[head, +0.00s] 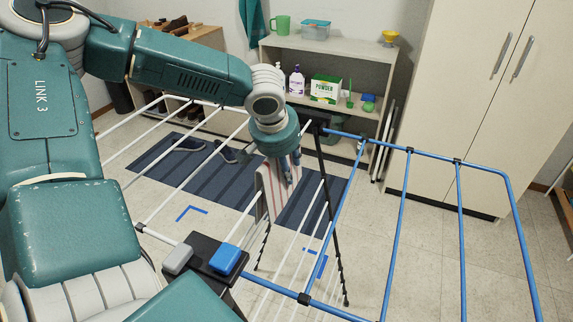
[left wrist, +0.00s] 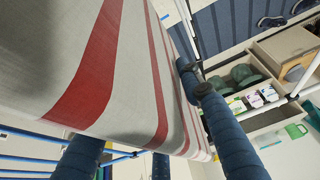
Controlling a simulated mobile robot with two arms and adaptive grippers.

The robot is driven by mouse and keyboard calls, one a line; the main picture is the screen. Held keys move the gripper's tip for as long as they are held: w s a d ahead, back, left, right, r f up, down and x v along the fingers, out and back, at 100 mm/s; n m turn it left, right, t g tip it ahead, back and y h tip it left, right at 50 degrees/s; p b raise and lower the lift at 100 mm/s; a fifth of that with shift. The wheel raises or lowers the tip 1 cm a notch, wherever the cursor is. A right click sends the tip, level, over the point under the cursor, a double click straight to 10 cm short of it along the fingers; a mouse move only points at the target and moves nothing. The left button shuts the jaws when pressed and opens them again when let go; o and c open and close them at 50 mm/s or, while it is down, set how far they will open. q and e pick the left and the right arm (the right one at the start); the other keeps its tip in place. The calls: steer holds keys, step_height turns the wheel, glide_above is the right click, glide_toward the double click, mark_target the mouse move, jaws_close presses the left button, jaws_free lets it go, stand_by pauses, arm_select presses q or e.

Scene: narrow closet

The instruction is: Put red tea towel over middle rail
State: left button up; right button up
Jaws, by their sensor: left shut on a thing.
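The tea towel (head: 270,195) is pale with red stripes. It hangs down from my left gripper (head: 289,165), among the white rails of the drying rack (head: 248,213). My left gripper is shut on the towel. In the left wrist view the towel (left wrist: 120,70) fills much of the upper left, with broad and narrow red stripes, and dark blue finger parts show beside and below it. I cannot tell whether the towel touches a rail. My arm and gripper hide part of the rack. My right gripper is not in view.
The rack's blue-railed wing (head: 405,205) spreads to the right. Behind stand a shelf unit (head: 335,50) with bottles and boxes, and a tall cabinet (head: 455,120). A striped blue mat (head: 185,165) lies on the floor.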

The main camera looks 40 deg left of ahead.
mark_target(279, 169)
arm_select(q)
steer(key=shift+f+b, duration=1.7)
steer(key=shift+f, duration=0.6)
steer(key=o, duration=1.3)
steer(key=v, duration=1.2)
